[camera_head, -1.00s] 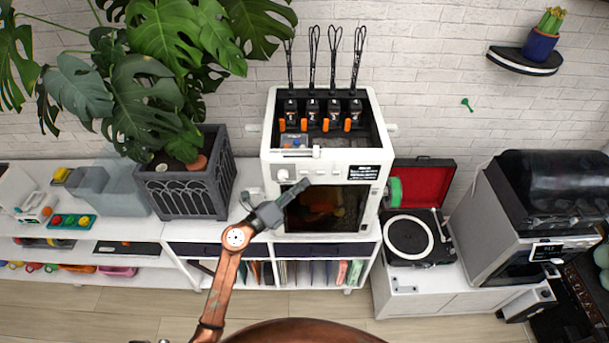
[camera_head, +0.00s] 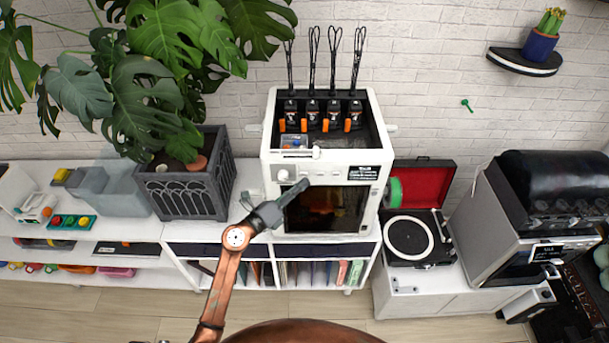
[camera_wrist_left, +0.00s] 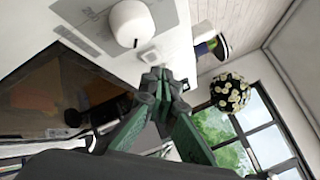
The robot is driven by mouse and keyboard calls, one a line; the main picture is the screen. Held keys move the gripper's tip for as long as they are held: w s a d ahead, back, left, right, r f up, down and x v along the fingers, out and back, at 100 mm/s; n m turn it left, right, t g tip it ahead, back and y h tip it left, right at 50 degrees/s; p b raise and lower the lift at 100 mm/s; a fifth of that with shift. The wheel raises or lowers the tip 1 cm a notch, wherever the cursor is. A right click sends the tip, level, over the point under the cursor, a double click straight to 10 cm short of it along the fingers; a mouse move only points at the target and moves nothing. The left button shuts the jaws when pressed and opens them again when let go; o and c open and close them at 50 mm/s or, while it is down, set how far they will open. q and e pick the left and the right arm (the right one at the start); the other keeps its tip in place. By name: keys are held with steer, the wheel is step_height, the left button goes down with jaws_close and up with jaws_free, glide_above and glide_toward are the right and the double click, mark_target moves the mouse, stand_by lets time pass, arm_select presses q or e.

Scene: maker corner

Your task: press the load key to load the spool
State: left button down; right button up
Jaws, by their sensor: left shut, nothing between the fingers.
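The white printer-like machine (camera_head: 273,158) stands on the low white shelf unit. Its front panel has a round knob (camera_head: 283,175), a row of small white keys (camera_head: 320,174) and a dark display (camera_head: 365,172). I cannot read which key is the load key. A green spool (camera_head: 395,191) sits at the machine's right side. My left gripper (camera_head: 306,183) is shut and empty, its tips at the panel just below the keys. In the left wrist view the shut fingertips (camera_wrist_left: 160,84) are close to the white panel, near the knob (camera_wrist_left: 131,22); contact cannot be told.
A dark window (camera_head: 325,209) lies below the panel. A record player (camera_head: 408,237) with its red lid open stands to the right, then a grey machine (camera_head: 510,220). A dark planter (camera_head: 186,185) with a large plant is at the left.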

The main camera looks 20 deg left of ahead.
stand_by(0.3)
arm_select(q)
steer(key=shift+w, duration=0.1)
steer(key=shift+w+a, duration=0.1)
steer(key=shift+w, duration=0.25)
steer(key=shift+w+a, duration=0.1)
steer(key=shift+w, duration=0.2)
stand_by(0.9)
steer(key=shift+s, duration=0.1)
steer(key=shift+s+d+p, duration=0.2)
steer(key=shift+s+p, duration=0.2)
steer(key=shift+s, duration=0.25)
